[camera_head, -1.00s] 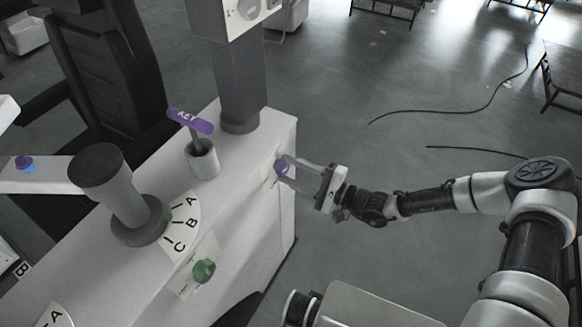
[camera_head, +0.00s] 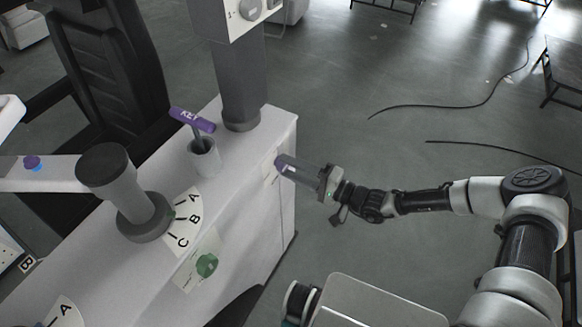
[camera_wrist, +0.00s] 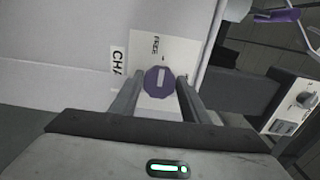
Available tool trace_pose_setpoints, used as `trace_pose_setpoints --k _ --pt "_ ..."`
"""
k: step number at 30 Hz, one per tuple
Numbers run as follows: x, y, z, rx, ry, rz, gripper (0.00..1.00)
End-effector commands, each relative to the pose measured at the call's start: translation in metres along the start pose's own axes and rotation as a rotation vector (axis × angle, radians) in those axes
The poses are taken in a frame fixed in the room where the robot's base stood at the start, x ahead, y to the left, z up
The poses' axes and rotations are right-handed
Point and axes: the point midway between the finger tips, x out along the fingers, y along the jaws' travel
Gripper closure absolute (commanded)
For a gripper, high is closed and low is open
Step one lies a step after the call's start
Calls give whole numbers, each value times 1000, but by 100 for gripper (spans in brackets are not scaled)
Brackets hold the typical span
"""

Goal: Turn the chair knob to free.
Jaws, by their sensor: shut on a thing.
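The purple chair knob (camera_wrist: 158,83) sits on a pale plate (camera_wrist: 184,50) on the side of the white console. A white bar on its face runs roughly up the picture, toward a small dark mark. The word FREE is printed on the plate, slightly left of that line. A label starting "CHA" (camera_wrist: 117,62) is beside the plate, partly hidden by a finger. My gripper (camera_wrist: 160,80) has a finger on each side of the knob and is shut on it. In the head view, my gripper (camera_head: 283,164) reaches the console's right side from the right, and the knob is mostly hidden.
The white console (camera_head: 255,205) carries a purple-handled key (camera_head: 192,120) in a cup, a grey column (camera_head: 240,85), a lever post (camera_head: 125,190) with an A-B-C dial (camera_head: 185,222), and a green knob (camera_head: 206,265). Open floor (camera_head: 345,110) lies right of the console.

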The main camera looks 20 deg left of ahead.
Motion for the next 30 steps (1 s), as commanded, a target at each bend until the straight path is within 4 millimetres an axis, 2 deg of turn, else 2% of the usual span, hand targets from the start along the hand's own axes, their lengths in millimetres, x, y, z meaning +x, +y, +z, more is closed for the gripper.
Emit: trace_pose_setpoints --k 7,8,10,11,22,26,30 --pt "0 0 -1 -3 1 1 81" --pt "0 0 -1 -3 1 1 55" --pt "0 0 -1 -2 1 0 43" --pt "0 0 0 -2 1 0 41" --pt "-6 0 0 -1 1 0 41" --pt "-24 0 -1 -1 3 1 41" --pt "-57 -1 -2 -1 5 2 41"
